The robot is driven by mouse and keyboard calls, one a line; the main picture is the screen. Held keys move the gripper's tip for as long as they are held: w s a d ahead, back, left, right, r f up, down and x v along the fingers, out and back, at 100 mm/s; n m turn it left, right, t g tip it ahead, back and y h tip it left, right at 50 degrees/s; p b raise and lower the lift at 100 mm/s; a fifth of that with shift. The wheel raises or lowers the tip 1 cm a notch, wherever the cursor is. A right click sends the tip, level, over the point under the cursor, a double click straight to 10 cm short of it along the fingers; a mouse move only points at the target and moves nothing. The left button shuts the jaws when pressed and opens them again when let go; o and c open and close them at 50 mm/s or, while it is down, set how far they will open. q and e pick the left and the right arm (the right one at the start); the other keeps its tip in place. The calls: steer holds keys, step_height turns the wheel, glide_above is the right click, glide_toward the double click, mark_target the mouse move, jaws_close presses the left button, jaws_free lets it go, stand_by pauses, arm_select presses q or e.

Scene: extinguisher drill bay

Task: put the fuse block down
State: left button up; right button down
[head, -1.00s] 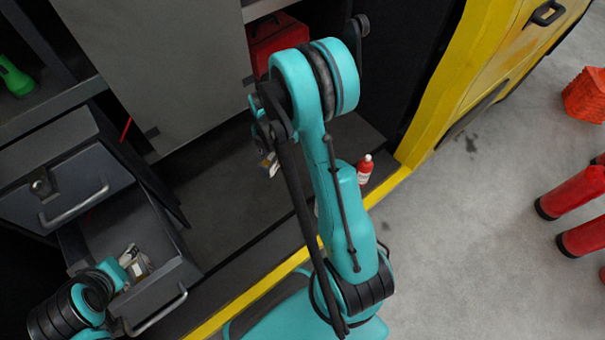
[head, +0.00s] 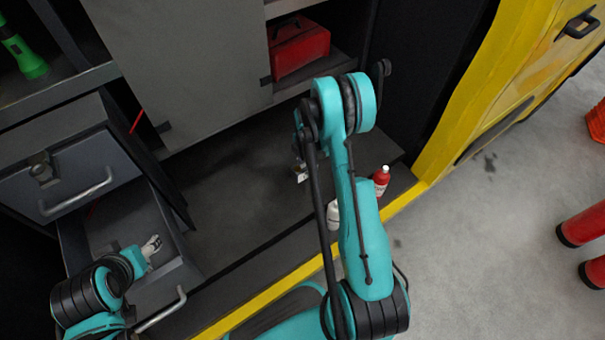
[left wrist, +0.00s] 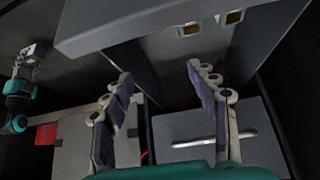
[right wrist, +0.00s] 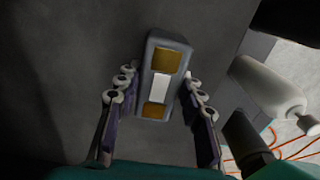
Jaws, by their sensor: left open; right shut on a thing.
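The fuse block (right wrist: 160,85) is a small grey block with two gold patches and a white label between them. My right gripper (right wrist: 155,100) is shut on it, one finger on each side. In the head view the fuse block (head: 301,173) shows at the right gripper (head: 299,160), over the dark bay floor (head: 235,190). I cannot tell whether it touches the floor. My left gripper (left wrist: 165,100) is open, with nothing between its fingers. In the head view it (head: 150,247) is over the open drawer (head: 120,215).
A white bottle (head: 334,215) and a red bottle (head: 381,180) stand right of the fuse block, near the yellow edge. A red case (head: 298,47) sits behind. In the left wrist view, gold patches (left wrist: 190,29) show on something near the drawer. Bay floor left of the block is clear.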

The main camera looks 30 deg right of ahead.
mark_target(302, 170)
steer(key=shift+w+a+f, duration=0.35)
steer(key=shift+w+f, duration=0.1)
steer(key=shift+w, duration=0.15)
step_height(302, 170, down, 4)
steer(key=shift+f+b, duration=0.1)
steer(key=shift+b, duration=1.1)
steer(key=shift+r, duration=0.2)
steer(key=shift+f, duration=0.15)
steer(key=c, duration=1)
jaws_free()
steer(key=shift+o, duration=0.2)
